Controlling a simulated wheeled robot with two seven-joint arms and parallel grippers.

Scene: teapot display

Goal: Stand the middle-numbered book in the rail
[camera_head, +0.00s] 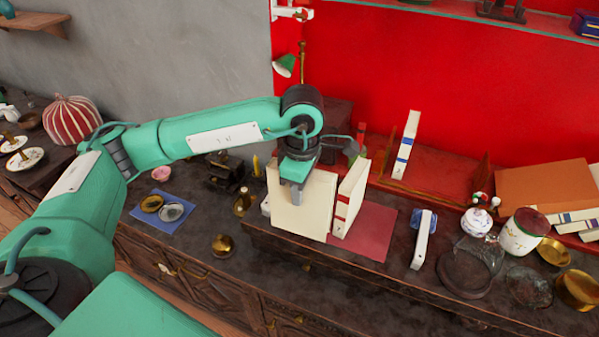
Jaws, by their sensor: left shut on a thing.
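My left gripper (297,197) points down and is shut on a cream book (316,205), whose broad cover faces me. It is upright over a dark board; whether its lower edge touches is unclear. Close to its right stands a white-spined book (350,198) with red bands. The wooden rail (440,193) lies behind to the right, against the red wall, with upright end pieces. A white book with a blue band (405,146) stands in its left part, leaning slightly. The book numbers are too small to read. My right gripper is out of view.
A dark red mat (372,232) lies right of the books. A white-spined item with blue marks (423,240) is beyond it. A glass dome (474,262), a white canister (523,232) and brass bowls crowd the right. A blue mat (163,214) lies left.

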